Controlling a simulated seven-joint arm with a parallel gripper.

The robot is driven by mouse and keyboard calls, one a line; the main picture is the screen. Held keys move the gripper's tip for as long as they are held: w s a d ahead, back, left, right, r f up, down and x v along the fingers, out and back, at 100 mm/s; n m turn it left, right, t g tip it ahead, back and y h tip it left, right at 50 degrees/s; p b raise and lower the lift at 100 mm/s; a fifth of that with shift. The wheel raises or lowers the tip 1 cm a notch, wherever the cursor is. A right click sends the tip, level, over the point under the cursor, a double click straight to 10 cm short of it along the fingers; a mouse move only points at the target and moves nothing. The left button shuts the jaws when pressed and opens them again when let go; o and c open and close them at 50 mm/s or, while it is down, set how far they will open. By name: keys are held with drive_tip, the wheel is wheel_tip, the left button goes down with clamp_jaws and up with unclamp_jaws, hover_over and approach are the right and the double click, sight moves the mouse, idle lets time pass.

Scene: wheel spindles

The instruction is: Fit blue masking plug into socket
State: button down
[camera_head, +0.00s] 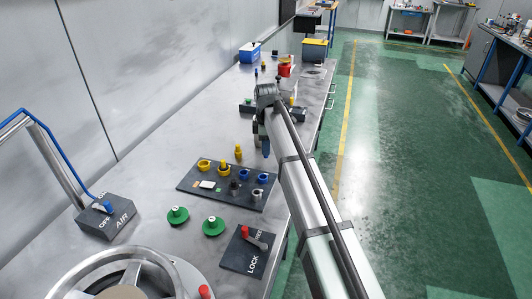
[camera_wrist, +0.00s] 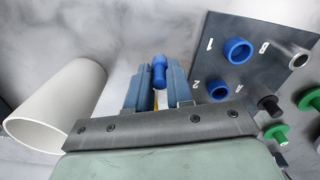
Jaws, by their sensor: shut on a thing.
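My gripper (camera_head: 261,137) is above the bench, just beyond the dark plate's right rear corner. It is shut on a blue masking plug (camera_wrist: 159,68), which sits between the two blue-grey fingers in the wrist view. In the head view the plug (camera_head: 266,147) points down, mostly beside the fingers. The dark plate (camera_head: 212,192) carries two blue ring-shaped sockets (camera_head: 245,174) (camera_head: 262,178) on its right rear side. In the wrist view these sockets (camera_wrist: 237,50) (camera_wrist: 218,90) are to the right of the plug, apart from it, by marks 1 and 2.
The plate also bears yellow rings (camera_head: 204,165) and dark and silver fittings. A yellow plug (camera_head: 238,152) stands behind it. Green knobs (camera_head: 213,226) and a lock lever (camera_head: 252,242) are nearer. A white tube (camera_wrist: 58,105) lies left in the wrist view.

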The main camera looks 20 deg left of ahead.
wheel_tip(320, 180, up, 6)
drive_tip(key=shift+r, duration=0.2)
drive_tip(key=s+d+r, duration=0.2)
drive_tip(key=s, duration=0.8)
drive_tip(key=shift+s+d+f, duration=0.1)
drive_tip(key=shift+s+f, duration=0.05)
drive_tip(key=shift+f, duration=4.9)
drive_tip(key=shift+f, duration=0.2)
drive_tip(key=c, duration=1)
unclamp_jaws()
drive_tip(key=shift+r, duration=0.1)
wheel_tip(320, 180, up, 12)
drive_tip(key=shift+r, duration=0.1)
